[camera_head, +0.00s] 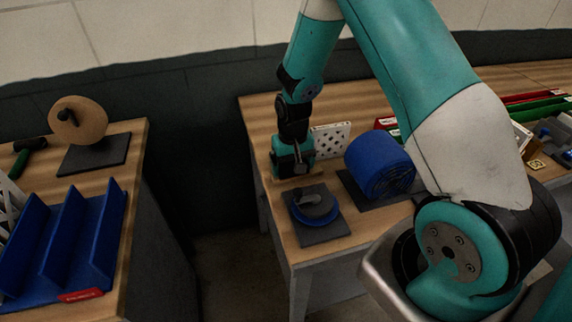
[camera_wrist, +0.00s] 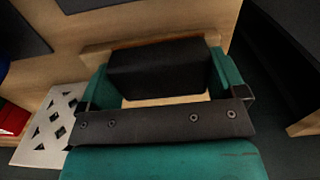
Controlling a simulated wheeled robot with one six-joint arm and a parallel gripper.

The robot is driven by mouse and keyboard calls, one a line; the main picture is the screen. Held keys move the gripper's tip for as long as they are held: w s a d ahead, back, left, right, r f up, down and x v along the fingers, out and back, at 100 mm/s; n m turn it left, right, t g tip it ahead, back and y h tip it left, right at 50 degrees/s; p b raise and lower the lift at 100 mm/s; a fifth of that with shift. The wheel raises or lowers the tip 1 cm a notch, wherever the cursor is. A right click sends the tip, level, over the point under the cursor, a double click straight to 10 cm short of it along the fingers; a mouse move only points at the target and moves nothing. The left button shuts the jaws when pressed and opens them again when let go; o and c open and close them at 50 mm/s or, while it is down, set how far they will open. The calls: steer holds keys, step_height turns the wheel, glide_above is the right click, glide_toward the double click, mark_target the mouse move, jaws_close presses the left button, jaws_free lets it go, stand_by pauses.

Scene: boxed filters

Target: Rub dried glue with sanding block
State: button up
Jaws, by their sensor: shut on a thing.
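My gripper (camera_wrist: 155,75) is shut on a dark block, taken as the sanding block (camera_wrist: 155,65), with a green finger at each end of it. In the head view my gripper (camera_head: 293,172) points down at the left end of the wooden table (camera_head: 262,120), low over its top. The block is hardly visible there, and I cannot tell whether it touches the wood. A tan strip shows along the block's far side in the wrist view. I cannot make out the dried glue in either view.
A white perforated plate (camera_head: 331,138) stands right beside my gripper. A blue roll (camera_head: 379,164) and a blue round item (camera_head: 314,206) sit on dark mats nearby. A second table at left holds a blue divided rack (camera_head: 62,238) and a tan disc (camera_head: 78,121). A gap separates the tables.

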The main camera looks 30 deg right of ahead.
steer(key=shift+s+d, duration=0.2)
steer(key=shift+d, duration=0.55)
steer(key=shift+s+d, duration=0.2)
steer(key=shift+d, duration=0.55)
steer(key=shift+s+d, duration=0.2)
steer(key=shift+d, duration=0.55)
steer(key=shift+r+p, duration=2.35)
steer(key=shift+r, duration=0.6)
steer(key=shift+r+p, duration=1.15)
steer(key=shift+r, duration=0.35)
